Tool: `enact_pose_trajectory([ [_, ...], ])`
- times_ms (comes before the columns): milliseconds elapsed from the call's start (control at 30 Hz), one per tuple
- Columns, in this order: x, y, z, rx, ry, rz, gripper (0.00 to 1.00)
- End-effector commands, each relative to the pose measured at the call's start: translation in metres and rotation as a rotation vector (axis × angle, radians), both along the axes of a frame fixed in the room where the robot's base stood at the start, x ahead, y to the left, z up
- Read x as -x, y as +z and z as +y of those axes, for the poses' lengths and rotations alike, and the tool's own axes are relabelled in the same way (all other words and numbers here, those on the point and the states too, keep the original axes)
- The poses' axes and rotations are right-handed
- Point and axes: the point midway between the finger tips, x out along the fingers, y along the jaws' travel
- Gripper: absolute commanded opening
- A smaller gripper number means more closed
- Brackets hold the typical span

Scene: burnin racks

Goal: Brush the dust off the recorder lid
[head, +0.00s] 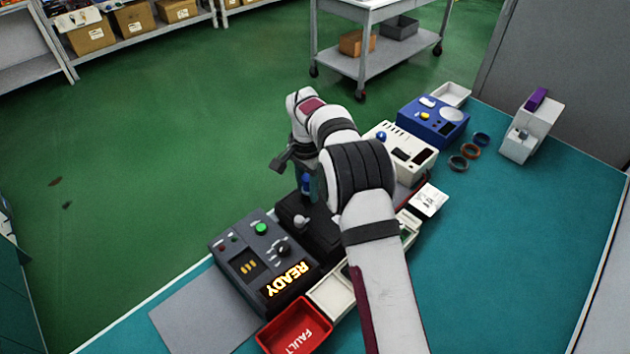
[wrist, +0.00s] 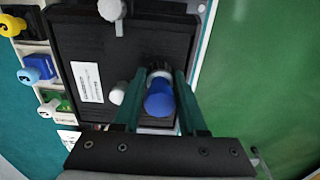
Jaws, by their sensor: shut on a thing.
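The black recorder lid (head: 322,232) lies at the middle of the bench, partly hidden behind my arm. In the wrist view, the lid (wrist: 140,45) is a dark flat panel with a white label and a pale knob (wrist: 111,9) at its far edge. My gripper (wrist: 160,88) is shut on a blue-handled brush (wrist: 160,99), whose dark head is at the lid's near right part. The blue handle also shows in the head view (head: 306,182). I cannot tell whether the bristles touch the lid. No dust is clearly visible.
A dark box reading READY (head: 258,262) stands left of the lid, with a red FAULT tray (head: 288,334) in front. Right of my arm are a cream device (head: 412,155), a blue device (head: 428,122) and several rings (head: 470,150).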

Motion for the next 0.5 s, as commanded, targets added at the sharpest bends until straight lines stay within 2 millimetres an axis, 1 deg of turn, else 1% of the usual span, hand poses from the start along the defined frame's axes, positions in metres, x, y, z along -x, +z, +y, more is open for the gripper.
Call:
enact_pose_trajectory([
  [100,0.008,0.000,0.008,0.000,0.002,0.001,0.00],
  [167,0.010,0.002,0.010,-0.001,0.000,0.000,0.00],
  [200,0.009,0.005,0.010,-0.001,0.000,-0.001,0.00],
  [233,0.009,0.014,0.010,-0.001,0.000,-0.004,0.00],
  [267,0.009,0.019,0.009,-0.001,0.000,-0.004,0.00],
  [500,0.009,0.040,0.009,-0.001,0.000,-0.002,0.00],
])
